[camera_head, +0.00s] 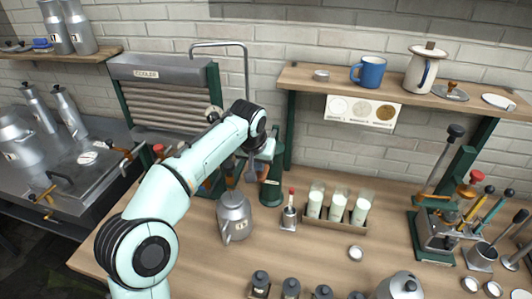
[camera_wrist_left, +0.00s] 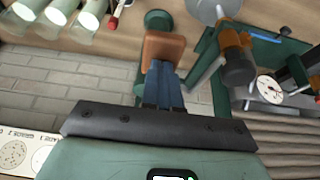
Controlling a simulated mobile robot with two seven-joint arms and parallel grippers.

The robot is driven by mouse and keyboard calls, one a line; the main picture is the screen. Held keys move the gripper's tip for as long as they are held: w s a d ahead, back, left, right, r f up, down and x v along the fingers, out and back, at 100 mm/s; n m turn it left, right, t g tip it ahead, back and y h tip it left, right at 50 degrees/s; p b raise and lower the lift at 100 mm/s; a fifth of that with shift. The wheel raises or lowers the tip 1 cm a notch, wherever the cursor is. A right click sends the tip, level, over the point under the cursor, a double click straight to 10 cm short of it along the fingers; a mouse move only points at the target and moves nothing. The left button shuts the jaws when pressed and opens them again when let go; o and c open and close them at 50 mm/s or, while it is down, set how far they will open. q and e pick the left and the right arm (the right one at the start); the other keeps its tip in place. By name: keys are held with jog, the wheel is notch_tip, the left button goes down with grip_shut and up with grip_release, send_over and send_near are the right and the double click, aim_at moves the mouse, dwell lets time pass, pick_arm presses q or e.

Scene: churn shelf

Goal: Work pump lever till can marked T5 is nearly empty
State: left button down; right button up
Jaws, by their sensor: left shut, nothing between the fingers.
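My left gripper (camera_head: 251,168) reaches over the bench beside a green stand (camera_head: 271,181). In the left wrist view its narrow blue fingers (camera_wrist_left: 164,78) are together, with a brown block (camera_wrist_left: 163,46) right at their tips; I cannot tell whether they touch it. Orange-and-black handles (camera_wrist_left: 235,55) are beside the fingers. A grey metal can (camera_head: 234,216) with a small label stands below the gripper. I cannot read T5 on any can. A lever with a black knob (camera_head: 442,158) rises from a device at the right; I cannot tell which lever works the pump. My right gripper is not visible.
A rack of milk-filled glasses (camera_head: 338,208) and a red-topped tool (camera_head: 290,210) stand right of the can. Black-topped containers (camera_head: 291,288) line the front. The cooler (camera_head: 160,72) stands behind the arm. Two tall cans (camera_head: 68,110) stand left. A shelf (camera_head: 300,78) overhangs the back.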

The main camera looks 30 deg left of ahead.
pick_arm(q)
notch_tip(320, 180, down, 8)
jog(key=b, duration=0.4)
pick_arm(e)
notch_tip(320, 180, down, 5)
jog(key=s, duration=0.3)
pick_arm(q)
notch_tip(320, 180, up, 11)
jog(key=p, duration=0.6)
jog(key=shift+w+f+p, duration=0.15)
jog(key=shift+p, duration=0.25)
jog(key=shift+r, duration=0.3)
jog(key=shift+f, duration=0.15)
jog(key=shift+s, duration=0.2)
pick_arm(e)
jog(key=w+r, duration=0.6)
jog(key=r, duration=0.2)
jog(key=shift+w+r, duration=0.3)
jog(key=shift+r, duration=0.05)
pick_arm(q)
jog(key=shift+w, duration=0.1)
